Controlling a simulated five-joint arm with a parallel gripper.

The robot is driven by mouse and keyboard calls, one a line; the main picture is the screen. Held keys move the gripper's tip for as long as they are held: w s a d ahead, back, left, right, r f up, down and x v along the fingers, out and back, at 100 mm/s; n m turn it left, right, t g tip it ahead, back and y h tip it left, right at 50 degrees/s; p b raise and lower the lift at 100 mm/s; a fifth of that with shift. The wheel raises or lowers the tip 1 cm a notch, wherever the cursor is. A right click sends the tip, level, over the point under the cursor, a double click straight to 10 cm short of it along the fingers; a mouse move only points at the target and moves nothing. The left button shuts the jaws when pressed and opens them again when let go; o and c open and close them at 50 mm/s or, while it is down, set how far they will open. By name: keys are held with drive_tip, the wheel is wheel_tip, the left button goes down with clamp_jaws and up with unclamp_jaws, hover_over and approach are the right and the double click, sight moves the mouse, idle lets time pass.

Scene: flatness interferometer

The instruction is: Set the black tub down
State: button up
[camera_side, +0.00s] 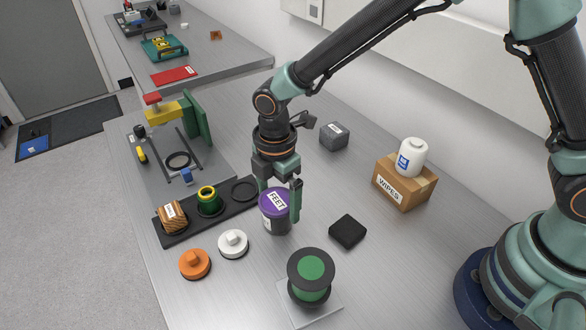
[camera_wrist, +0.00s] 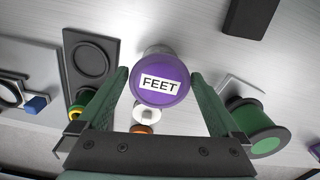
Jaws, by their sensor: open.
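The tub (camera_side: 276,221) has a dark grey body and a purple lid labelled FEET. It appears to stand upright on the bench, just right of the black rack (camera_side: 181,237). In the wrist view the tub's lid (camera_wrist: 161,92) faces the camera between the fingers. My gripper (camera_side: 279,198) is open, with one finger on each side of the tub. In the wrist view small gaps show between the lid and the fingers of my gripper (camera_wrist: 160,76). The tub's underside is hidden.
The rack holds a wooden piece (camera_side: 172,217) and a green-yellow piece (camera_side: 209,201); its ringed place (camera_side: 244,189) is empty. White (camera_side: 233,243) and orange (camera_side: 194,263) knobbed discs, a green spool (camera_side: 311,277) and a black block (camera_side: 347,231) stand nearby. A wipes box (camera_side: 405,185) is farther right.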

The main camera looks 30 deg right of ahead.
sight(279, 198)
wheel_tip(279, 198, up, 11)
drive_tip(key=s+d+r+m+t, duration=0.2)
drive_tip(key=s+d+r+m, duration=0.1)
drive_tip(key=d+m, duration=0.3)
drive_tip(key=s+d+r+m+t, duration=0.1)
drive_tip(key=s+d+r+m, duration=0.2)
drive_tip(key=d+m, duration=0.4)
drive_tip(key=s+d+r+m+t, duration=0.2)
drive_tip(key=d+m, duration=0.4)
drive_tip(key=d, duration=0.4)
drive_tip(key=shift+s+r+m+t, duration=0.3)
drive_tip(key=shift+s+r+m, duration=0.1)
drive_tip(key=shift+s+r, duration=0.1)
